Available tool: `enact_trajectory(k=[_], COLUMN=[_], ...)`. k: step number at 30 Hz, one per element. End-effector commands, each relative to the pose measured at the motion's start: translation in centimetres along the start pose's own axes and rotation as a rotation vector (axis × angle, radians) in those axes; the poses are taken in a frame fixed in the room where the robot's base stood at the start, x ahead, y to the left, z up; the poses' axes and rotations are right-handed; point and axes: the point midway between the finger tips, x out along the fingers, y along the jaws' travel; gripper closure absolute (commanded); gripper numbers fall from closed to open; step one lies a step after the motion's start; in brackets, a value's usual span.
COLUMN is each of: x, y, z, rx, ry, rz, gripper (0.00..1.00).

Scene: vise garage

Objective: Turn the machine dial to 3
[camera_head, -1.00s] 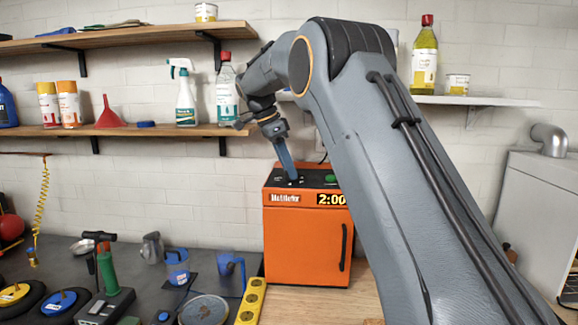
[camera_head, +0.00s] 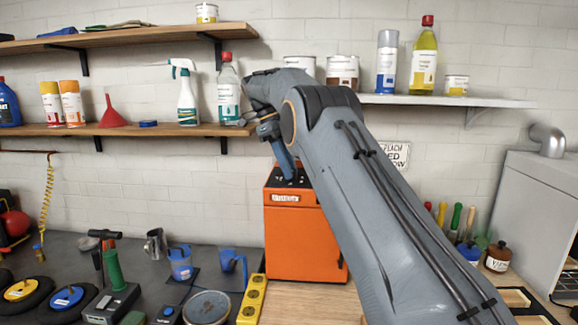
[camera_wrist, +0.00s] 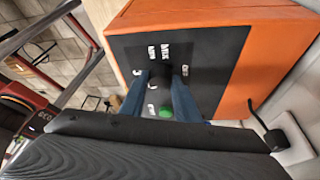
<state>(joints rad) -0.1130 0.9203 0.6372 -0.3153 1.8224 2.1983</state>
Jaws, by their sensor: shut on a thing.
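The orange machine (camera_head: 300,240) stands on the bench below the shelves. In the wrist view its black top panel (camera_wrist: 205,50) carries white lettering, too small to read surely, and a green button (camera_wrist: 166,112). The dark dial (camera_wrist: 160,73) sits on this panel between my two blue fingers. My gripper (camera_wrist: 161,82) is shut on the dial, with a finger on each side. In the head view my gripper (camera_head: 289,172) points down onto the machine's top. The fingers partly cover the dial, and I cannot tell which mark it points to. My arm hides the machine's display.
Shelves with bottles and cans (camera_head: 228,95) hang above and behind. A grey cabinet (camera_head: 535,215) stands at right. In the wrist view a plug (camera_wrist: 276,140) sits beside the machine.

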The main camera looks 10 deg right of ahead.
Motion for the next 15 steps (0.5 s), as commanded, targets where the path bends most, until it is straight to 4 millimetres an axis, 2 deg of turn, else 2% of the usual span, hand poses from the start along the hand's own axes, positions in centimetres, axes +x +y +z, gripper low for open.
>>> enact_trajectory(k=[13, 14, 15], x=[0.03, 0.03, 0.03], y=[0.01, 0.01, 0.01], z=[-0.02, -0.02, -0.02], rx=[0.009, 0.009, 0.009], ry=[0.001, 0.001, 0.001], rz=[0.005, 0.005, 0.005], gripper=[0.94, 0.68, 0.61])
